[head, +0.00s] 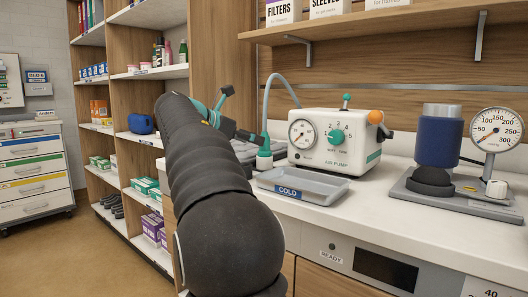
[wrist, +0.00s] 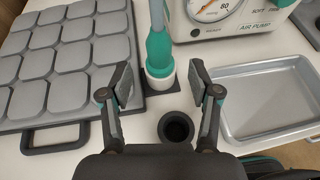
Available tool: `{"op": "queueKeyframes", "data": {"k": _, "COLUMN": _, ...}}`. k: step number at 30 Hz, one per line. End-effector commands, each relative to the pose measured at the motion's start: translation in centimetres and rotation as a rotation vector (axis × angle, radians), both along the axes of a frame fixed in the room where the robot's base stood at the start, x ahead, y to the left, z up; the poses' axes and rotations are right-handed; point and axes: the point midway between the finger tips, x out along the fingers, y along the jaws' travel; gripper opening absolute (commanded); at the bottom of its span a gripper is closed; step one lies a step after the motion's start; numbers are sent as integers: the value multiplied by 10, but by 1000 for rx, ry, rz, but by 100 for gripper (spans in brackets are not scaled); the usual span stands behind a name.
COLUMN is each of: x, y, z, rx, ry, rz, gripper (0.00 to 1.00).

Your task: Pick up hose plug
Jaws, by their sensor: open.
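The hose plug (wrist: 158,55) is teal with a white collar at its lower end. It stands upright on a dark square patch on the counter, with a grey hose rising from its top. In the head view the plug (head: 264,157) shows left of the air pump. My gripper (wrist: 160,80) is open and empty, with its two fingers apart on either side of the plug's near side. The plug is in line with the gap, and I see no contact. In the head view my gripper (head: 246,136) is partly hidden by my arm.
The air pump (head: 331,143) stands right of the plug. A grey COLD tray (wrist: 265,137) lies on the right, and a grey padded panel (wrist: 62,101) with a handle on the left. A black round cup (wrist: 176,127) sits nearer me, between the fingers' bases.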

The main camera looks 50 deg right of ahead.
Motion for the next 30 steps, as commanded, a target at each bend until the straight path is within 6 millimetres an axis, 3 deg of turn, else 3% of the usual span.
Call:
{"op": "queueKeyframes", "data": {"k": 8, "x": -1, "y": -14, "z": -5, "rx": 1, "ry": -1, "rz": 0, "gripper": 62}}
{"op": "queueKeyframes", "data": {"k": 18, "x": -4, "y": -55, "z": -18, "rx": 1, "ry": -1, "rz": -3, "gripper": 62}}
{"op": "queueKeyframes", "data": {"k": 26, "x": -3, "y": -59, "z": -19, "rx": 0, "ry": -2, "rz": 1, "gripper": 62}}
{"op": "queueKeyframes", "data": {"k": 30, "x": -3, "y": -59, "z": -19, "rx": 1, "ry": -2, "rz": 1, "gripper": 32}}
